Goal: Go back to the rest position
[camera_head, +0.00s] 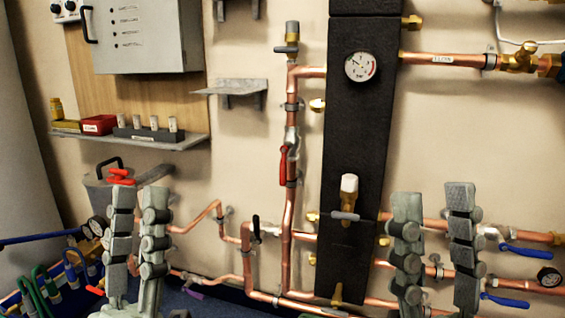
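My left gripper (136,232) is at the lower left with its two grey fingers pointing up. A gap shows between the fingers and nothing is held there. My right gripper (433,240) is at the lower right, also fingers up.
A black panel (352,130) with a pressure gauge (360,67) and a white-capped valve (348,188) stands in the middle. A red-handled valve (284,165) is left of it. A shelf (150,141) with small parts, an empty shelf (230,88) and a grey cabinet (150,35) are at left.

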